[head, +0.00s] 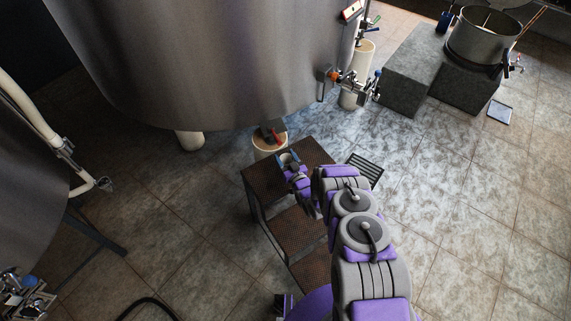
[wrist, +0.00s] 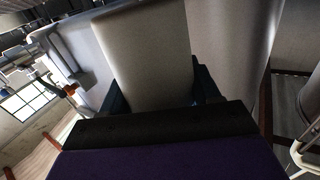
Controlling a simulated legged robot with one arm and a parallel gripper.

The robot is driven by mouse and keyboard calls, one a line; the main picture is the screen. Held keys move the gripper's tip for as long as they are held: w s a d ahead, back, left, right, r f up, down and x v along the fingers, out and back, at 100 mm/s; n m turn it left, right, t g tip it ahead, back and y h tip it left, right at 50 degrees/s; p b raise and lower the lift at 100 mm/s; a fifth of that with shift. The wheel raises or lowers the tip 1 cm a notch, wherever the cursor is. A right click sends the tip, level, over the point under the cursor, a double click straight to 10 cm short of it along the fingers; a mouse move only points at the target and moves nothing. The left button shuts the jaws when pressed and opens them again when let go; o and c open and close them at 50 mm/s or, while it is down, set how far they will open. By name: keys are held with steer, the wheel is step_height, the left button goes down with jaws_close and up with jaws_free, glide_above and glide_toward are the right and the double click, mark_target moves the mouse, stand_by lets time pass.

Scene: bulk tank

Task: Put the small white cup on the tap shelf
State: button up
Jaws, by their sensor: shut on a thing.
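My gripper (head: 289,160) reaches out over the top of a brown stepped stand in the head view. In the wrist view its two dark fingers (wrist: 160,88) close on either side of a pale, smooth-sided thing, which I take to be the small white cup (wrist: 145,55). The cup fills the space between the fingers and extends beyond them. I cannot make out the cup clearly in the head view. A tap (head: 350,82) with an orange part and blue handle projects from the large steel tank (head: 215,60). I cannot tell for certain which surface is the tap shelf.
The brown stepped stand (head: 262,182) is beneath my arm. A pale cylinder (head: 268,147) with something red on top stands just behind it. A floor drain (head: 366,168) lies to its right. Grey blocks (head: 420,70) carry a steel pot (head: 484,36).

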mark_target(284, 160)
step_height(284, 160, down, 4)
steer(key=shift+r+b, duration=0.2)
steer(key=shift+b, duration=0.4)
steer(key=shift+s+r, duration=0.1)
steer(key=o, duration=1.1)
steer(key=shift+o, duration=0.2)
